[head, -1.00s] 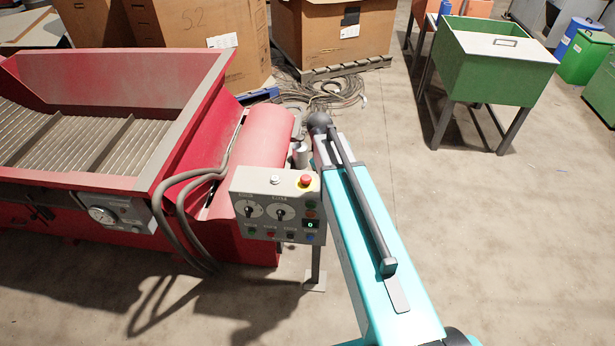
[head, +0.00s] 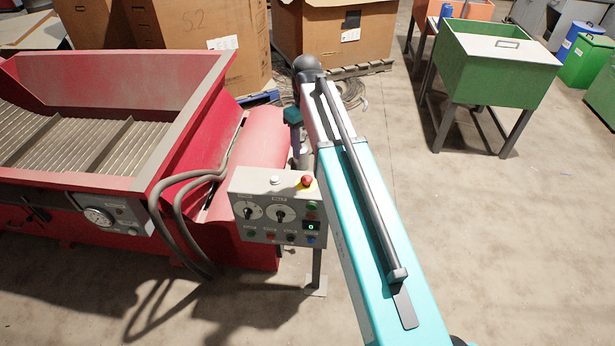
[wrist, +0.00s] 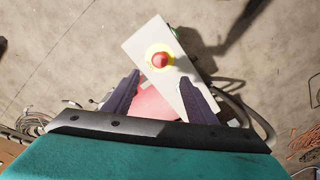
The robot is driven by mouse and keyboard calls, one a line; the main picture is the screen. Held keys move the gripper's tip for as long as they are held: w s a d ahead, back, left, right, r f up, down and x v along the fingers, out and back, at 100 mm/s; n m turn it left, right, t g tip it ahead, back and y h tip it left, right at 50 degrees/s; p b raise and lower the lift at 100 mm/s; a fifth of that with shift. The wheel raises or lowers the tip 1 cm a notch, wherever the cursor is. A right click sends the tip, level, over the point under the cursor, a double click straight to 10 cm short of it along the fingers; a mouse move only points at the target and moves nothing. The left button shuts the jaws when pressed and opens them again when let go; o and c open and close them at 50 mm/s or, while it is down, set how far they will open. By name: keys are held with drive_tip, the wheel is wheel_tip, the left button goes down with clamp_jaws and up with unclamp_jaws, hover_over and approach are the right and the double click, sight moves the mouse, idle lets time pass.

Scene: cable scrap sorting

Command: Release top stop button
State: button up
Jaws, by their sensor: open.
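The top stop button (head: 306,181) is a red mushroom knob on a yellow base, on top of the grey control box (head: 262,208). In the wrist view the red button (wrist: 160,60) shows from above, ahead of the fingertips and between their lines. My gripper (wrist: 165,82) is open and empty, its two dark fingers apart. In the head view my arm reaches past the box, and the gripper is mostly hidden behind it near the box's far side. I cannot tell its exact height above the button.
A red machine (head: 190,120) with a grated hopper stands left of the box, with thick grey hoses beside it. Cardboard boxes (head: 335,28) and coiled cable lie behind. A green bin (head: 495,65) on legs stands at the right.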

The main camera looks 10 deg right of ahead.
sight(307, 178)
drive_tip(key=shift+f+p, duration=1.55)
drive_tip(key=shift+f, duration=5.35)
drive_tip(key=shift+c, duration=0.6)
